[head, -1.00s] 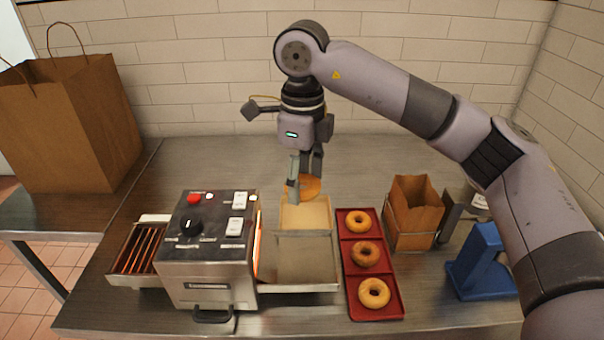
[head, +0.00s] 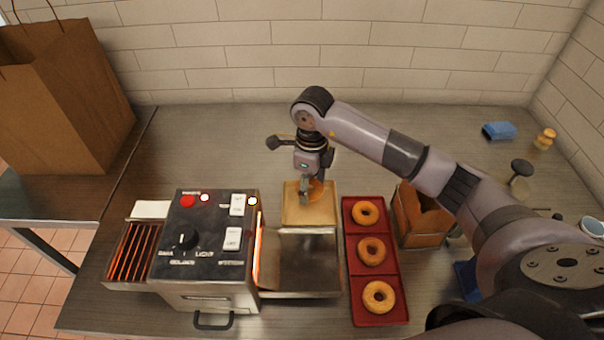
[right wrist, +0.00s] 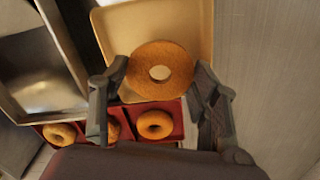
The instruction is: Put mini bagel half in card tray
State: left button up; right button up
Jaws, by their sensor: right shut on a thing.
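The mini bagel half (head: 316,191) is a toasted brown ring held edge-on in my right gripper (head: 309,198). It is over the back part of the card tray (head: 295,216), a shallow beige tray behind the metal chute. In the right wrist view the bagel half (right wrist: 158,70) shows its flat cut face between the two fingers of the gripper (right wrist: 160,95), with the card tray (right wrist: 185,18) behind it. I cannot tell whether the bagel half touches the tray floor. My left gripper is not in view.
A toaster (head: 205,240) with a glowing slot stands left of the metal chute (head: 310,262). A red tray (head: 352,215) with three whole bagels lies to the right. The counter behind the card tray is clear.

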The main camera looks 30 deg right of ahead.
aim_at(309, 207)
jog(key=shift+s+f+b, duration=0.15)
jog(key=shift+f+b, duration=0.2)
jog(key=shift+f, duration=0.15)
jog(key=shift+f+b, duration=1.25)
jog(key=shift+f, duration=0.85)
jog(key=o, duration=0.9)
jog(key=shift+o, duration=0.7)
jog(key=o, duration=0.4)
jog(key=shift+r, duration=0.1)
notch_tip(309, 207, up, 7)
jog(key=p, duration=0.4)
